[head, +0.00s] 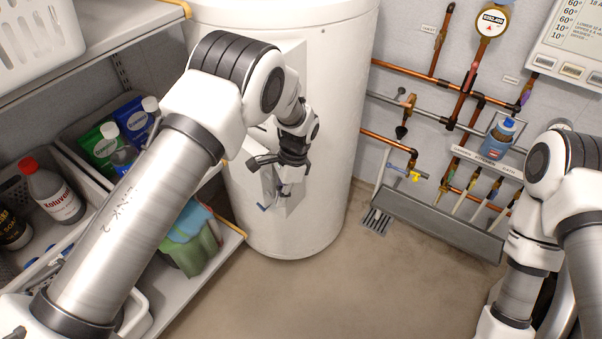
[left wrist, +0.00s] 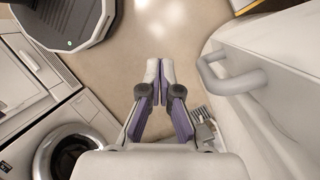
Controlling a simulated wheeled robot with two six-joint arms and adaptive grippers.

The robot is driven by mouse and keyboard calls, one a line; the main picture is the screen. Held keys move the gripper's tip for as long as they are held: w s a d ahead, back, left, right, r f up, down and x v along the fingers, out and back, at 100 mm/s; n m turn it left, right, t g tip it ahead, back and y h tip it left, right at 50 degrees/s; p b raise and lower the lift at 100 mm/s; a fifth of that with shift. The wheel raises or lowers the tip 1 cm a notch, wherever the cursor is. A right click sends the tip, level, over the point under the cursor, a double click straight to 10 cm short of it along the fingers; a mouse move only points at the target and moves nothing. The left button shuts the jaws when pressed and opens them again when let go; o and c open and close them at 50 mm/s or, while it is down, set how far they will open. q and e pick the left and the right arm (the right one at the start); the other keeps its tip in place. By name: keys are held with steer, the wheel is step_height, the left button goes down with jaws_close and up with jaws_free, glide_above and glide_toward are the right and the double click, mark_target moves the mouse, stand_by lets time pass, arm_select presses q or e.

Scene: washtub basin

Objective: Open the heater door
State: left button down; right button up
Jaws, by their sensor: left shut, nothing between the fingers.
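The heater (head: 335,130) is a tall white cylinder at the middle back of the head view. A pale box-like door panel (head: 292,203) on its front is partly hidden behind my left arm and gripper. In the left wrist view a light grey bar handle (left wrist: 238,82) stands out from a white surface on the right. My left gripper (head: 283,188) points downward in front of the panel. Its fingers, also in the left wrist view (left wrist: 159,72), are together and empty, to the left of the handle and apart from it. My right gripper is out of sight.
A shelf (head: 215,262) with bottles and a green-blue cloth (head: 192,240) stands left of the heater. Copper pipes (head: 420,77) and a grey trough (head: 440,222) line the right wall. The floor (head: 290,300) in front is clear. A washing machine (left wrist: 75,150) shows in the left wrist view.

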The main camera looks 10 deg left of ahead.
arm_select(q)
steer(key=w+d+r+m+t, duration=0.1)
steer(key=w+d+r, duration=0.15)
steer(key=r, duration=0.35)
steer(key=w+d+r+m+t, duration=0.1)
steer(key=w+d+r, duration=0.1)
steer(key=w+r, duration=0.3)
steer(key=s+a+f+p, duration=0.3)
steer(key=a+f, duration=0.2)
steer(key=f, duration=0.4)
steer(key=shift+s+a+f+y, duration=0.2)
steer(key=shift+s+y, duration=0.1)
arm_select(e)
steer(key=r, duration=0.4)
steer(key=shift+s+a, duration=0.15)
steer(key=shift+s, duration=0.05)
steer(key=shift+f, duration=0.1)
